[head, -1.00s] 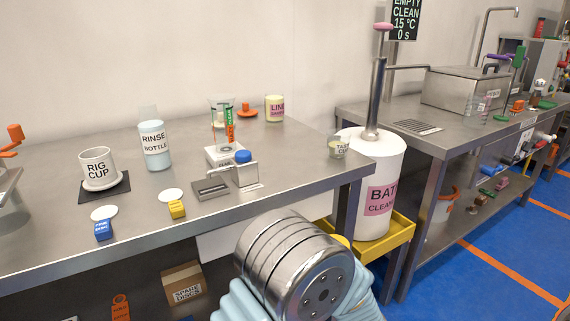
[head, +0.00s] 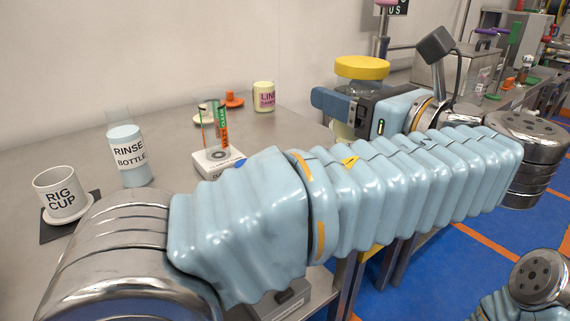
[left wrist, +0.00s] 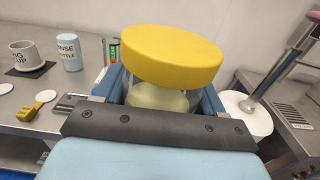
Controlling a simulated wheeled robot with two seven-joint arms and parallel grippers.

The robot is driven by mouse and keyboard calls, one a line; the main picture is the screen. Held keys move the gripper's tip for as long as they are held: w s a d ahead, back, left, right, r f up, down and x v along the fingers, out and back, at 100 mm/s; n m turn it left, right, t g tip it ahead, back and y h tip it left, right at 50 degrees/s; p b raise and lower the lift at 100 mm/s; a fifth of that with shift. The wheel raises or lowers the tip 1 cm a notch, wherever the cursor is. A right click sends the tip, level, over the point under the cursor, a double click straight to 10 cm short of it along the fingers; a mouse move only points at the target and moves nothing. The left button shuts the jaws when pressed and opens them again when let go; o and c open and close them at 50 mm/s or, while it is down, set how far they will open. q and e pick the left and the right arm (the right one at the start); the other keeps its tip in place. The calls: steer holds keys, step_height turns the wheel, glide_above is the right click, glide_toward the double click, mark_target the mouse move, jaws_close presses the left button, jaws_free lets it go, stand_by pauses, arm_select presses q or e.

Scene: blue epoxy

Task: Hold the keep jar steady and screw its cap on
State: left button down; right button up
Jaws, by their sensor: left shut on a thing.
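The keep jar (head: 350,92) is clear glass with a wide yellow cap (head: 362,67) on top. My left gripper (head: 338,106) is shut on the jar's sides and holds it up at the right of the bench. In the left wrist view the jar (left wrist: 158,97) stands between the two blue fingers, with pale contents inside. The yellow cap (left wrist: 172,55) covers its mouth there and looks tilted in the picture. I cannot tell whether the cap is threaded on. My right gripper is not in view; only a part of my arm shows at lower right.
On the steel bench stand the rig cup (head: 60,193), the rinse bottle (head: 128,155), a scale (head: 218,162) with a glass on it and a labelled jar (head: 263,97). My left arm hides the bench's front. A second bench (head: 400,78) stands at right, partly hidden.

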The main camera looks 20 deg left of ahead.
arm_select(q)
steer(key=w+a+f, duration=0.2)
steer(key=a+f, duration=0.1)
steer(key=w+a+f+b, duration=0.1)
steer(key=w+a+f, duration=0.2)
steer(key=w+a+f+b, duration=0.1)
steer(key=w+a+f, duration=0.1)
steer(key=w+a, duration=0.1)
steer(key=shift+a+f, duration=0.4)
steer(key=shift+a, duration=0.15)
steer(key=shift+a+f, duration=0.1)
steer(key=shift+f, duration=0.05)
steer(key=shift+w+f, duration=0.1)
steer(key=shift+w+a+f+b, duration=0.1)
steer(key=shift+a+f+b, duration=0.1)
steer(key=shift+f, duration=0.75)
steer(key=shift+w+a+f+b, duration=0.1)
steer(key=shift+a+f, duration=0.05)
steer(key=shift+f, duration=0.8)
steer(key=shift+f, duration=0.1)
